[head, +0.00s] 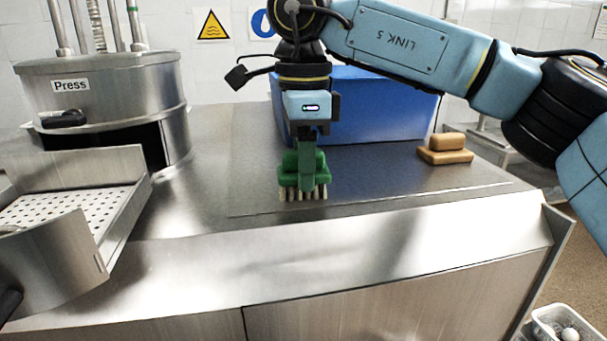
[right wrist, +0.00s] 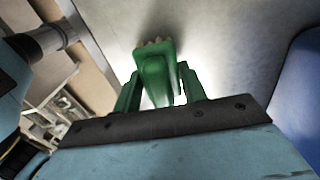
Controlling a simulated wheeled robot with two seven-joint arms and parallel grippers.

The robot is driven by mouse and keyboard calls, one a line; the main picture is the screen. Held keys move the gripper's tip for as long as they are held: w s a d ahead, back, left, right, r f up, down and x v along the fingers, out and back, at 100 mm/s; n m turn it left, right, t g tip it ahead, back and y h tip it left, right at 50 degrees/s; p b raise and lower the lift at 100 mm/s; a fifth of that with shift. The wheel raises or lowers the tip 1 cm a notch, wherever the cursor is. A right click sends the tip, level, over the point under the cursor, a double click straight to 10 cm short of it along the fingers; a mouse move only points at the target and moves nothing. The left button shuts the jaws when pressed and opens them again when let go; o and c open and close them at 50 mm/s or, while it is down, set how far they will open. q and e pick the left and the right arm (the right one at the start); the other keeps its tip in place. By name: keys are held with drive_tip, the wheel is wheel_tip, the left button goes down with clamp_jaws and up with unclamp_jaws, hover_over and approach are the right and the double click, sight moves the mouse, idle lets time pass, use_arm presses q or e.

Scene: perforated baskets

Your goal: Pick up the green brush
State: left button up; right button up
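The green brush (head: 290,178) is in the middle of the head view, upright with its pale bristles pointing down over the steel worktop. My right gripper (head: 307,170) points straight down at it from above, with its fingers around the brush's green upper part. I cannot tell whether the bristles touch the worktop. My left gripper is not in view.
A steel press (head: 105,95) and a perforated basket (head: 50,212) stand at left. The worktop (head: 200,205) in front is clear.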

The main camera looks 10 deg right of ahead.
drive_tip(key=c, duration=0.3)
drive_tip(key=shift+r, duration=0.1)
wheel_tip(320, 180, up, 10)
drive_tip(key=shift+f+p, duration=0.1)
drive_tip(key=shift+p, duration=0.3)
drive_tip(key=o, duration=0.3)
drive_tip(key=shift+c, duration=0.9)
